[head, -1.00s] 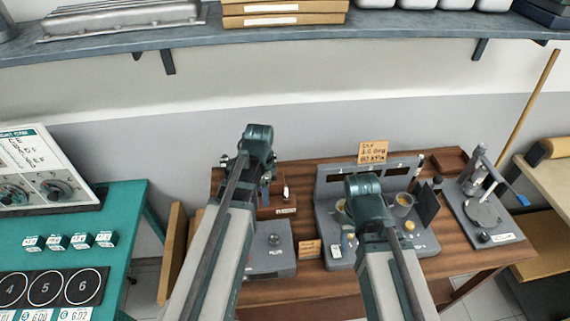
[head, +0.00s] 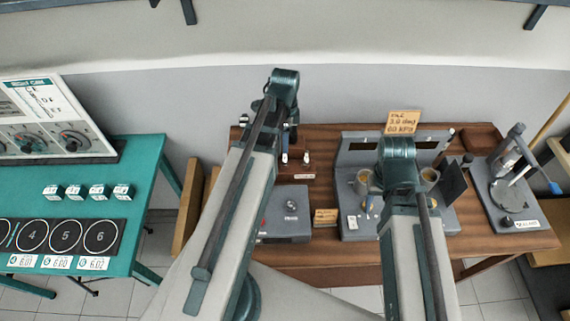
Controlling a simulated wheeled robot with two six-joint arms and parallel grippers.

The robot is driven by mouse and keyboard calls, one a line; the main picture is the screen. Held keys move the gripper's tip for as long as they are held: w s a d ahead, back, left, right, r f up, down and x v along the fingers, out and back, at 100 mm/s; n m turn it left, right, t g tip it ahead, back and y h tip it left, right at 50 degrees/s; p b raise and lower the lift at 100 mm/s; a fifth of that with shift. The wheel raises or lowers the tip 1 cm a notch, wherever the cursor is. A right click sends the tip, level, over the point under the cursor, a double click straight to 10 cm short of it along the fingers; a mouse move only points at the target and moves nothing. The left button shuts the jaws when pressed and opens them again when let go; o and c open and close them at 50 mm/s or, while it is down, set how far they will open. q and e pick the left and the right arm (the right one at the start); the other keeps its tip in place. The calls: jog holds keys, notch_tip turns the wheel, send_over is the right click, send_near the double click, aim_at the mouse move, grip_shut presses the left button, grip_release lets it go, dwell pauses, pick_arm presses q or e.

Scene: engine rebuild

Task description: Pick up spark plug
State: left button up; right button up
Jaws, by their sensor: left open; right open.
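A small white spark plug (head: 306,159) with a dark top stands upright on a wooden block at the back left of the brown table. A small white tag lies in front of it. A second small white piece (head: 284,157) shows just left of it, below my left gripper; I cannot tell whether it is another plug. My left gripper (head: 285,137) is open above the block, left of the spark plug, and its fingertips are partly hidden by its arm. My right gripper (head: 384,182) is open over the grey fixture, its fingers mostly hidden by its own wrist.
The grey fixture (head: 352,150) holds metal cups and a sign (head: 403,122) stands behind it. A grey box (head: 284,226) is at the table's front left. A press stand (head: 513,190) is at right. A teal bench (head: 145,165) stands at far left.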

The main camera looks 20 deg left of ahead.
pick_arm(q)
jog(key=b, duration=0.3)
send_over(285, 159)
jog(key=shift+w+a+f, duration=0.1)
jog(key=shift+w+f, duration=0.1)
jog(key=shift+f, duration=0.95)
jog(key=shift+w+a+f, duration=0.1)
jog(key=shift+w+f, duration=0.05)
jog(key=shift+f, duration=0.95)
pick_arm(e)
jog(key=shift+f, duration=2.25)
pick_arm(q)
jog(key=shift+f+b, duration=0.1)
jog(key=shift+b, duration=0.2)
pick_arm(e)
jog(key=shift+f, duration=0.15)
pick_arm(q)
notch_tip(285, 159, down, 5)
jog(key=b, duration=0.5)
pick_arm(e)
notch_tip(285, 159, down, 5)
jog(key=shift+f, duration=0.1)
pick_arm(q)
grip_shut()
